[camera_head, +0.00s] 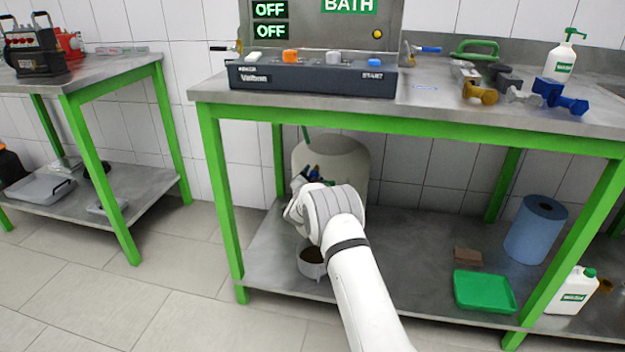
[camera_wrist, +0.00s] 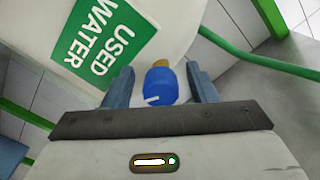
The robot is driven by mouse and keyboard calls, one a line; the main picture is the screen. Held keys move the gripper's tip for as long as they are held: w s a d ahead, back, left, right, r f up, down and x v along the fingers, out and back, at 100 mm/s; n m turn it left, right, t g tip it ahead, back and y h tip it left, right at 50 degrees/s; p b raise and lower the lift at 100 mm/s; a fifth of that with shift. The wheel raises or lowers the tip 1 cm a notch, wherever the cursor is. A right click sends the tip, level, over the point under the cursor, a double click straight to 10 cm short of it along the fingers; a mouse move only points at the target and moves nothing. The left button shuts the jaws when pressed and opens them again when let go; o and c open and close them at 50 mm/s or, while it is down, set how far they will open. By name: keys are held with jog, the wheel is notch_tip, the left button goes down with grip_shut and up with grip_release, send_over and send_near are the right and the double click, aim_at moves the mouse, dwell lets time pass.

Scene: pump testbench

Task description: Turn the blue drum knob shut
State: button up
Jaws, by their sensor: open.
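The blue drum knob (camera_wrist: 161,86) shows in the wrist view, with a white mark on its face and a brass-coloured stem behind it. It belongs to the white drum (camera_wrist: 185,22) with a green USED WATER label (camera_wrist: 104,40). My gripper (camera_wrist: 160,84) is open, with one finger on each side of the knob. Gaps show between the knob and both fingers. In the head view the drum (camera_head: 345,158) stands on the lower shelf under the bench. My arm hides most of the drum front, and the knob is hard to make out there.
A round white container (camera_head: 311,262) stands on the lower shelf below my wrist. A green tray (camera_head: 484,291), a blue roll (camera_head: 536,229) and a white canister (camera_head: 572,292) are to the right. The green bench legs and upper top (camera_head: 430,108) frame the space. A green hose (camera_wrist: 255,60) runs beside the drum.

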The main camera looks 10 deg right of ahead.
jog(key=shift+c, duration=0.3)
jog(key=c, duration=0.9)
